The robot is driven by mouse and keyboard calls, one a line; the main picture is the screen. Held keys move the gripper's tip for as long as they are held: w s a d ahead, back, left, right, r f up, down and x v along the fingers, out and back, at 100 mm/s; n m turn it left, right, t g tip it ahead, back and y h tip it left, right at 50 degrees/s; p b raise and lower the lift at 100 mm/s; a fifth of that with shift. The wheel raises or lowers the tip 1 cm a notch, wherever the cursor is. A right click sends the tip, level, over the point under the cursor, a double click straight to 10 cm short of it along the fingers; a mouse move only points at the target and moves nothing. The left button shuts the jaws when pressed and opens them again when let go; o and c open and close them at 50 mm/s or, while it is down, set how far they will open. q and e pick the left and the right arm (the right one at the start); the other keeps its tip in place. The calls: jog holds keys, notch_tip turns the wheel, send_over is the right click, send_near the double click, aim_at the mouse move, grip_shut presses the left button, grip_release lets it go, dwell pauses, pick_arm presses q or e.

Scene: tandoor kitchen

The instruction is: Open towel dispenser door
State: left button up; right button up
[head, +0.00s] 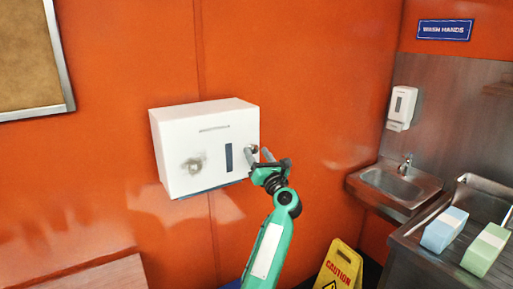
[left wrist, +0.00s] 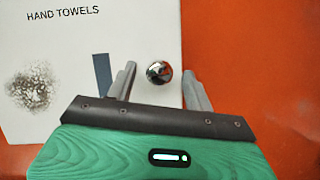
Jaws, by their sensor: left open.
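The white towel dispenser (head: 203,146) hangs on the orange wall. Its front door looks closed, with a dark vertical slot and a round smudge. A round shiny knob (head: 252,149) sits near the right edge of the front. In the left wrist view the dispenser front (left wrist: 55,55) reads "HAND TOWELS", and the knob (left wrist: 159,72) lies between the finger tips, with space on both sides. My left gripper (head: 259,155) is open at the knob; its fingers (left wrist: 158,86) flank it. Contact cannot be told. My right gripper is not in view.
A framed board (head: 30,55) hangs at upper left. A metal sink (head: 392,185) and soap dispenser (head: 402,107) are at right. A yellow caution sign (head: 340,266) stands on the floor below. Blue and green boxes (head: 444,230) rest on the steel counter.

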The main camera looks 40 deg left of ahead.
pick_arm(q)
jog(key=shift+w+a+r, duration=0.25)
jog(key=shift+a, duration=0.35)
grip_shut()
jog(key=shift+d, duration=0.1)
